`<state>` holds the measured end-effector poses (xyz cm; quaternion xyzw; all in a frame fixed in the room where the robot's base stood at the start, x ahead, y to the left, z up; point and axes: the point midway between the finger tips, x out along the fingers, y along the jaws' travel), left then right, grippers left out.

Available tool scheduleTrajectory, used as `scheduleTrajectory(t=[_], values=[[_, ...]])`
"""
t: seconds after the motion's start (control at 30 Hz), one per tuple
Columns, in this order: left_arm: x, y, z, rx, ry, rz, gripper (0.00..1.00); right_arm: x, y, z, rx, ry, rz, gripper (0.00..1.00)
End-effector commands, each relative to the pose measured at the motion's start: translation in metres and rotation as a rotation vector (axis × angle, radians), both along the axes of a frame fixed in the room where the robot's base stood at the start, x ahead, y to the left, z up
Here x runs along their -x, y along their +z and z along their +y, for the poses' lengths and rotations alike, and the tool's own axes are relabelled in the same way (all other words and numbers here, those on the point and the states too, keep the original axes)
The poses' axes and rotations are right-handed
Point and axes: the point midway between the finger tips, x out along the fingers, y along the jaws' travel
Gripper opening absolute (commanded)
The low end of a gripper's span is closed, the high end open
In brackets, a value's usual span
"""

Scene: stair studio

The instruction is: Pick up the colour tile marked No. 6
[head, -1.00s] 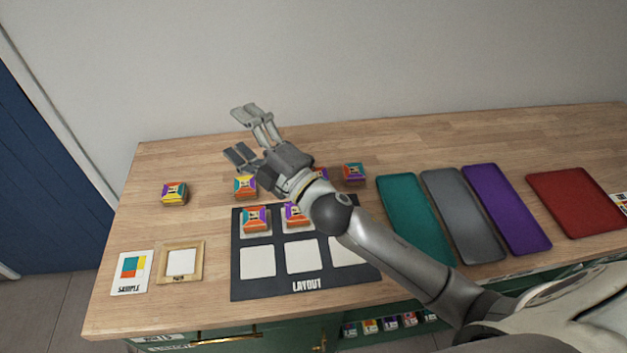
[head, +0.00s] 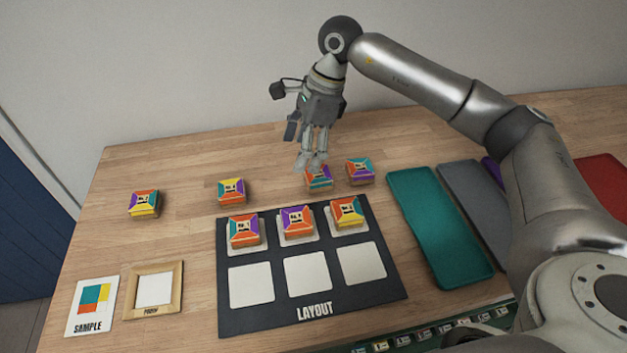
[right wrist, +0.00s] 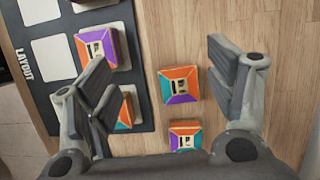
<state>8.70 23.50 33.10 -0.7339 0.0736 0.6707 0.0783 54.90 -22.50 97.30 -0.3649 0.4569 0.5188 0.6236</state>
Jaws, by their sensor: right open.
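Several square tiles with coloured sloping sides stand on the table; their numbers are too small to read, so I cannot tell which is No. 6. My right gripper (head: 311,163) points down, open, above an orange, teal and purple tile (head: 319,178) behind the layout board. In the right wrist view this tile (right wrist: 180,84) lies between the open fingers, apart from them. Another tile (head: 360,171) stands just right of it, and it also shows in the right wrist view (right wrist: 185,135). Two more tiles stand at the back left (head: 232,191) and far left (head: 144,204). My left gripper is out of view.
The dark layout board (head: 314,311) has tiles in its back row (head: 244,230) (head: 297,221) (head: 347,212); its front row is bare. A sample card (head: 90,305) and wooden frame (head: 153,290) lie left. A teal tray (head: 440,225) lies right.

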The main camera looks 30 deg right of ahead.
Motion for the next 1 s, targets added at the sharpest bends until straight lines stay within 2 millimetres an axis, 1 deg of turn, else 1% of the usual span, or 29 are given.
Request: scheduleTrajectory(t=[0.03, 0.1, 0.2, 0.27, 0.5, 0.67, 0.77, 0.9, 1.0], values=[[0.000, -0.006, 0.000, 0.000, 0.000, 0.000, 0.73, -0.001, 0.000, -0.019, 0.059, -0.007, 0.001, 0.77], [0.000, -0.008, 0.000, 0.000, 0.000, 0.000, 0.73, 0.000, 0.002, -0.039, 0.123, -0.013, 0.008, 0.77], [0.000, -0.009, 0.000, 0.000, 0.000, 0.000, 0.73, 0.001, 0.003, -0.052, 0.168, -0.016, 0.016, 0.77], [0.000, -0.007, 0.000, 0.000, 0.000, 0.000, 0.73, 0.001, -0.003, -0.054, 0.177, -0.017, 0.022, 0.77], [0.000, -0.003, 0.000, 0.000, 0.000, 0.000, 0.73, 0.000, -0.039, -0.048, 0.174, -0.017, 0.022, 0.77], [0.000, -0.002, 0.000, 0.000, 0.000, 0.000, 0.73, 0.000, -0.051, -0.046, 0.174, -0.017, 0.020, 0.77], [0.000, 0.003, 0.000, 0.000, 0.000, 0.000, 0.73, 0.000, -0.060, -0.045, 0.172, -0.018, 0.022, 0.77], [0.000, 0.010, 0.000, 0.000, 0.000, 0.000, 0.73, 0.000, -0.082, -0.044, 0.172, -0.016, 0.023, 0.77], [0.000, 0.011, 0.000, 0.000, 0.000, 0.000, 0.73, -0.001, -0.095, -0.041, 0.171, -0.016, 0.021, 0.77]])
